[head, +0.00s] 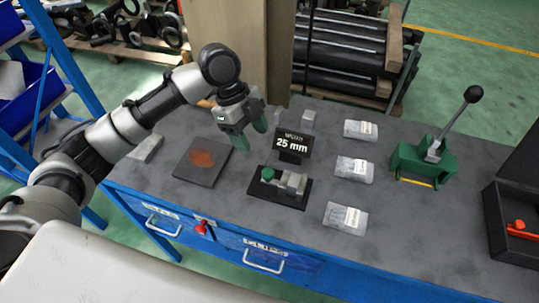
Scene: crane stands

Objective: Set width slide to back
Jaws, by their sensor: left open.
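The width slide is a small fixture with a green knob (267,174) and grey metal blocks (291,183) on a black base plate (279,199). It lies near the front middle of the bench. A black display (292,145) behind it reads "25 mm". My left gripper (252,139) is open and empty, its green-tipped fingers pointing down, behind and left of the fixture and apart from it. The slide's exact position along its track is too small to tell. My right gripper is not in view.
A dark plate with a rusty patch (203,175) lies left of the fixture. Several labelled bags (346,217) lie to the right. A green lever press (422,164) stands farther right, beside a black box (510,232). The blue bench front has drawers (265,260).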

